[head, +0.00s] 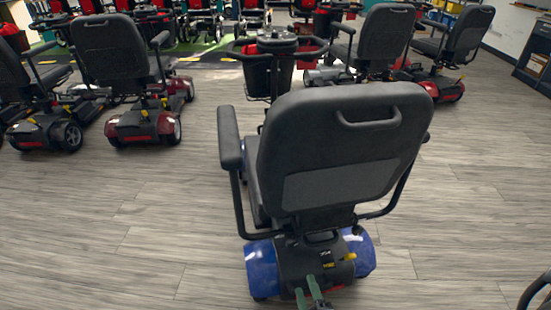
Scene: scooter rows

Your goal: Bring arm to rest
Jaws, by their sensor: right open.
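My right gripper (307,289) shows at the bottom centre of the head view as two green fingers with a gap between them. It is open and I see nothing held in it. It appears in front of the rear of a blue mobility scooter (262,267), below the black seat back (340,150). I cannot tell whether the fingers touch the scooter. The rest of my right arm is mostly out of the picture. My left gripper is not in view.
Red scooters (143,127) stand at the left, with more (385,45) at the back right. A basket (268,75) is ahead of the blue scooter. A dark cabinet (535,60) stands at the far right.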

